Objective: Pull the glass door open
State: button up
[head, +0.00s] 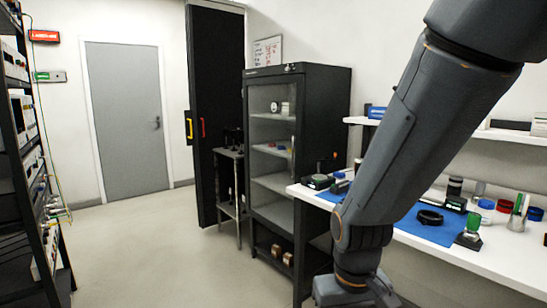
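The glass door (270,180) is the clear front of a tall black cabinet (325,112) in the middle of the head view. It looks shut, flush with the cabinet frame. Shelves with a few small items show through it. I cannot make out its handle clearly. My arm comes down from the upper right, and my gripper (352,291) is at the bottom edge of the view, in front of and right of the cabinet. It is apart from the glass door. Its fingers are cut off or hidden, so I cannot see whether it is open or holding anything.
A white workbench (470,255) with a blue mat (432,228) and several optical parts stands right of the cabinet. A small dark stand (229,153) is left of it, beside a tall black panel (217,80). A rack (30,190) lines the left. The floor (150,245) between is clear.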

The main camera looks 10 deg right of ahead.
aim_at(299, 79)
jog(key=z, duration=0.1)
jog(key=i, duration=1.3)
jog(key=z, duration=0.05)
